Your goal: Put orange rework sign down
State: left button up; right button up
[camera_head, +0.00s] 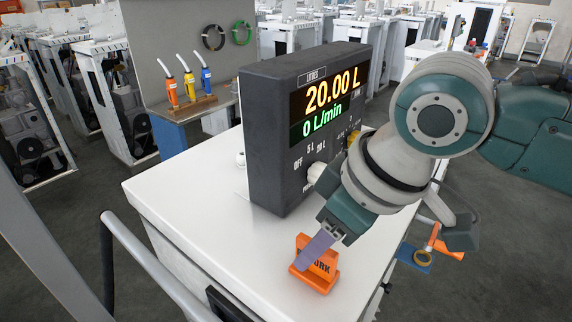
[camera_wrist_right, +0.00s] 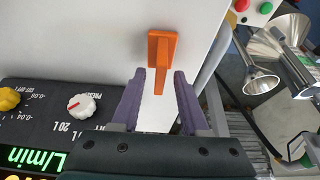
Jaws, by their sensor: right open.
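The orange rework sign (camera_head: 322,272) stands on the white top of the dispenser cabinet (camera_head: 190,190), in front of the dark display box. Part of its lettering is hidden by my gripper. In the right wrist view the sign (camera_wrist_right: 162,48) is seen from above as an orange shape just beyond the fingertips. My right gripper (camera_head: 312,252) reaches down to the sign. Its two purple fingers (camera_wrist_right: 160,75) are spread, with bare white surface and the sign's narrow part showing between them. My left gripper does not show in either view.
The display box (camera_head: 265,150) reading 20.00 L stands right behind the sign, with a white knob (camera_wrist_right: 82,105) on its face. A grey rail (camera_head: 150,262) runs along the cabinet's left side. Bare white top lies left of the sign.

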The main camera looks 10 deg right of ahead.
jog(key=v, duration=1)
jog(key=s+a+f+m, duration=0.2)
jog(key=s+f, duration=0.3)
jog(key=s, duration=0.3)
jog(key=s+d+f+m+h, duration=0.2)
jog(key=s+d+f+m, duration=0.1)
jog(key=s+d, duration=0.3)
jog(key=shift+s+d+f+m+h, duration=0.35)
jog(key=shift+s+f, duration=0.4)
jog(key=shift+s, duration=0.45)
notch_tip(320, 180, up, 18)
jog(key=p, duration=1.8)
jog(key=shift+r, duration=0.2)
